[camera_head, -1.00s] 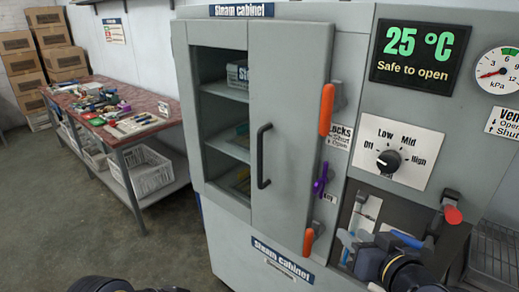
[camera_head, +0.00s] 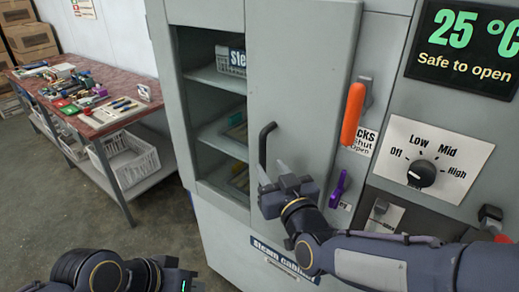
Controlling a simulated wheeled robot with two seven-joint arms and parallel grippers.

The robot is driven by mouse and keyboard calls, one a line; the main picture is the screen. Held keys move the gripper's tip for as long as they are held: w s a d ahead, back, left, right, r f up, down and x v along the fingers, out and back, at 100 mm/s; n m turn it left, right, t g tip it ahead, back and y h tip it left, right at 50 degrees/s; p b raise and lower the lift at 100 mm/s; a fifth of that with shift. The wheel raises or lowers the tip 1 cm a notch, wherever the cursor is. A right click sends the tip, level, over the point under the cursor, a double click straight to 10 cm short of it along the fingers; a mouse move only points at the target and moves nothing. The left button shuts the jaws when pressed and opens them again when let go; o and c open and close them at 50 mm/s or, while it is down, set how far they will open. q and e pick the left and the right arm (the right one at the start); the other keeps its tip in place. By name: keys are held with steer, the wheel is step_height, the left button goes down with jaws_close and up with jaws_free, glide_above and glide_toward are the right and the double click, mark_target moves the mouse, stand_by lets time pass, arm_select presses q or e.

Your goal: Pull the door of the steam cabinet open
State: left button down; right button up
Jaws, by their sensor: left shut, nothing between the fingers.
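The steam cabinet (camera_head: 210,215) stands in the middle with its grey door panel (camera_head: 305,80). Shelves show to the left of the panel; I cannot tell if through a window or a gap. A dark vertical bar handle (camera_head: 263,145) is on the panel. My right gripper (camera_head: 272,172) is open at the handle's lower end, which it partly hides; I cannot tell whether the fingers straddle or touch it. My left gripper (camera_head: 188,278) is low at the bottom edge, shut and empty, away from the cabinet. An orange lock lever (camera_head: 353,112) points up beside the door.
A purple lever (camera_head: 338,190) sits below the orange one. The display (camera_head: 468,45) reads 25 °C, "Safe to open". A dial (camera_head: 421,173) is on the right panel. A workbench (camera_head: 85,120) with tools and a white basket (camera_head: 128,165) stand at left. The floor between is clear.

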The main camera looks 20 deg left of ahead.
mark_target(264, 159)
steer(key=p+x, duration=0.1)
steer(key=x, duration=0.5)
steer(key=shift+c, duration=0.3)
steer(key=shift+s, duration=0.1)
jaws_close()
